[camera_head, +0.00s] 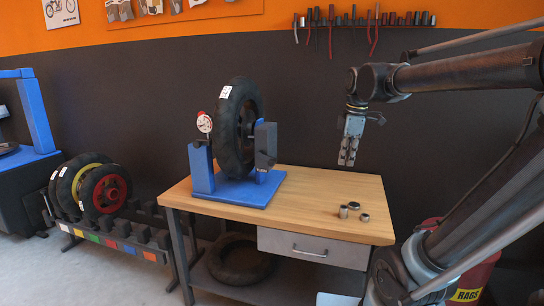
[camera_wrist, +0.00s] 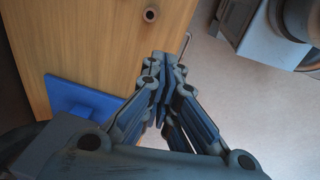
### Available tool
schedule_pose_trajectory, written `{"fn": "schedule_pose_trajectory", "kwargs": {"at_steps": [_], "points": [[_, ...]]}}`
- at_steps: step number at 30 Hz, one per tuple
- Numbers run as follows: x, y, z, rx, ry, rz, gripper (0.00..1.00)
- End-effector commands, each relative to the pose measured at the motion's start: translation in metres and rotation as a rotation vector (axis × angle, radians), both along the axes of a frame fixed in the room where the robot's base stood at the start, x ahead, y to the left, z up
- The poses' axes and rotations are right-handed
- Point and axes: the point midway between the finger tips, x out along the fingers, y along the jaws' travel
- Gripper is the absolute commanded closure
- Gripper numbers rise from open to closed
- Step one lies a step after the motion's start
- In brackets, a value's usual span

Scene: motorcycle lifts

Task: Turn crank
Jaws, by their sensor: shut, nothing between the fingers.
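A black tyre (camera_head: 237,128) stands upright in a blue wheel stand (camera_head: 235,193) on the workbench. A dark grey block with a small knob (camera_head: 266,146) sits on the stand's right post. I cannot clearly make out a crank handle; it may be part of this dark piece. My gripper (camera_head: 347,163) hangs fingers down above the back right of the bench, apart from the stand. It is shut and empty; the closed fingers also show in the wrist view (camera_wrist: 164,72), with the blue base (camera_wrist: 82,108) at left.
Several small metal cups (camera_head: 352,210) stand on the bench's right side. The wooden bench top (camera_head: 310,188) is otherwise clear between them and the stand. A tool rack (camera_head: 365,20) hangs on the wall. A red rags bin (camera_head: 470,280) stands at right, a wheel rack (camera_head: 110,235) at left.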

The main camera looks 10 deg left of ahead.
Motion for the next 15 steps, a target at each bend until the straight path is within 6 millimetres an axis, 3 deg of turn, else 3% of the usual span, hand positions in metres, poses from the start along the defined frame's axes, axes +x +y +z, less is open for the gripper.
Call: {"fn": "schedule_pose_trajectory", "kwargs": {"at_steps": [6,15], "points": [[0.041,0.083,0.049,-0.036,-0.014,0.526,1.00],[0.069,0.200,0.093,-0.069,-0.043,1.192,1.00]]}}
